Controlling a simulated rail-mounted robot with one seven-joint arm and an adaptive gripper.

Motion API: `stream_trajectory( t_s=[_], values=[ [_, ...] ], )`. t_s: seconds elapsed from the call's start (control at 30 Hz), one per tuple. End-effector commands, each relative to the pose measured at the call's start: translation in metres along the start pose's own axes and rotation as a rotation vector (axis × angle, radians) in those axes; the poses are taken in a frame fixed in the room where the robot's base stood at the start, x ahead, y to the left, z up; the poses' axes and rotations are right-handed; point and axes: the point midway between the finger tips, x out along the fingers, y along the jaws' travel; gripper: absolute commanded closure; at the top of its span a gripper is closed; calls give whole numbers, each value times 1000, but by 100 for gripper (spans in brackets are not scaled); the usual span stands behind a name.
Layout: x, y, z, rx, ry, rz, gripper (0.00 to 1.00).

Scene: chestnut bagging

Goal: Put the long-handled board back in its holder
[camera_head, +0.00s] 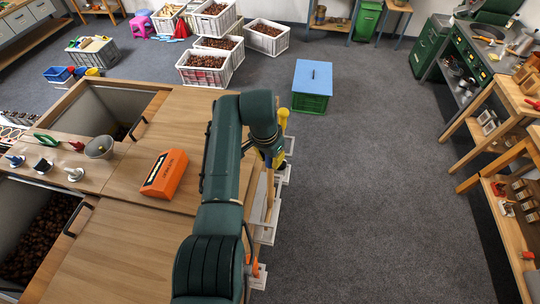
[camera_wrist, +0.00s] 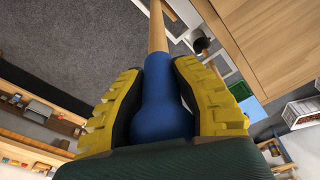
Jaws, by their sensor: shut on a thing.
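My gripper (camera_head: 274,158) is at the right side of the wooden bench, pointing down. In the wrist view its yellow ribbed fingers (camera_wrist: 160,100) are shut on the blue grip of the long-handled board (camera_wrist: 165,108). A pale wooden shaft (camera_wrist: 157,30) runs on from the grip. In the head view the shaft (camera_head: 270,190) shows below my gripper beside the bench edge. White holders (camera_head: 265,232) line that side of the bench, partly hidden by my arm. I cannot tell whether the board's lower end sits in one or is only beside it.
The bench top (camera_head: 110,250) carries an orange box (camera_head: 165,174) and has open bins at its left. A yellow upright handle (camera_head: 284,120) stands close behind my gripper. A green crate with a blue lid (camera_head: 312,84) stands on the floor beyond. The grey floor to the right is clear.

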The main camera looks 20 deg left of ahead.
Motion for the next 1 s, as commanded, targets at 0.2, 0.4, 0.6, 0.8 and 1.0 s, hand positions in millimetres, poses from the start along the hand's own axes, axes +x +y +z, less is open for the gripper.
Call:
stream_trajectory(
  t_s=[0.2, 0.4, 0.6, 0.8, 1.0],
  values=[
    [18, 0, 2, 0, 3, -2, 100],
    [33, 0, 4, 0, 3, -2, 100],
    [49, -1, 6, 0, 3, -2, 100],
    [64, -1, 8, 0, 3, -2, 100],
    [80, 0, 11, 0, 2, -1, 100]
  ],
)
